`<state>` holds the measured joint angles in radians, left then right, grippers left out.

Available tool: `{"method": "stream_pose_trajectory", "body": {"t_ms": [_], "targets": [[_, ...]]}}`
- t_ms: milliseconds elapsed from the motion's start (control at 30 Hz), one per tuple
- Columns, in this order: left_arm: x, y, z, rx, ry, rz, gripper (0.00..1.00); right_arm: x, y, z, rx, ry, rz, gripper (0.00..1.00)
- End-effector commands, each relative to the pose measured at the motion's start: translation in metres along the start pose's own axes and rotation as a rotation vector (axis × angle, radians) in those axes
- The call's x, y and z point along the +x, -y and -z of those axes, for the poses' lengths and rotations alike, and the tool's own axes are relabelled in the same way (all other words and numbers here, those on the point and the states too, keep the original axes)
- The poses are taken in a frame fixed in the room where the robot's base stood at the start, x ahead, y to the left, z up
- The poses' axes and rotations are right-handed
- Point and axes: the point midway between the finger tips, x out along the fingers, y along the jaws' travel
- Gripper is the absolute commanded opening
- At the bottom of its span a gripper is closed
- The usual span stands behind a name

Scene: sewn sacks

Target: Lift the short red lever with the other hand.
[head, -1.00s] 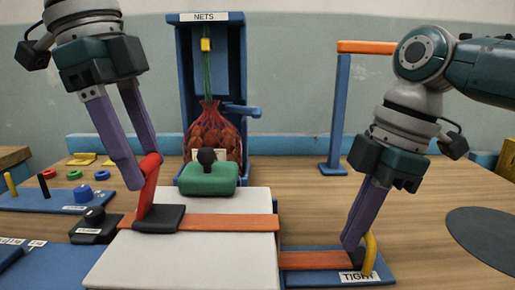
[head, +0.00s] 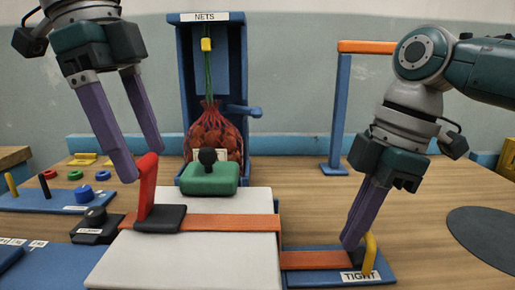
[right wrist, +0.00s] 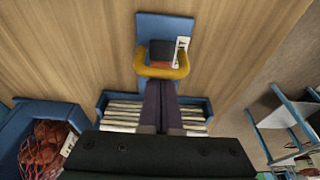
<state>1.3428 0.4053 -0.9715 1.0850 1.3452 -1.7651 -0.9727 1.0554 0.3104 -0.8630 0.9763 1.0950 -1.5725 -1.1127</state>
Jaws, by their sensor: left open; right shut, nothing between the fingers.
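The short red lever (head: 147,186) stands up from a black base (head: 158,219) on the orange strap, leaning slightly right at its top. My left gripper (head: 142,166) is open, its fingers pointing down at the lever's top, one to each side in the head view; I cannot tell whether either touches. My right gripper (head: 352,244) is shut and empty, its tips against or just beside the yellow handle (head: 370,253) at the TIGHT plate. In the right wrist view the yellow handle (right wrist: 180,68) curves across just beyond the shut fingertips (right wrist: 160,84).
The orange strap (head: 235,222) crosses a pale block (head: 190,258). A blue NETS stand (head: 185,90) holds a red net sack (head: 212,130) behind a green block (head: 208,178).

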Motion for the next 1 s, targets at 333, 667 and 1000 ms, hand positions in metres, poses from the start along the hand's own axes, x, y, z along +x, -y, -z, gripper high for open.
{"method": "stream_pose_trajectory", "body": {"t_ms": [333, 667, 1000], "targets": [[-0.038, 0.000, 0.010, 0.000, 0.000, 0.001, 0.80, 0.000, 0.000, -0.003, 0.004, 0.007, 0.001, 0.00], [-0.064, 0.000, 0.016, 0.001, 0.000, 0.000, 0.80, 0.001, 0.000, -0.003, 0.004, 0.007, 0.001, 0.00], [-0.064, 0.000, 0.017, 0.001, 0.000, -0.001, 0.80, 0.001, 0.000, -0.002, 0.004, 0.007, 0.001, 0.00]]}}
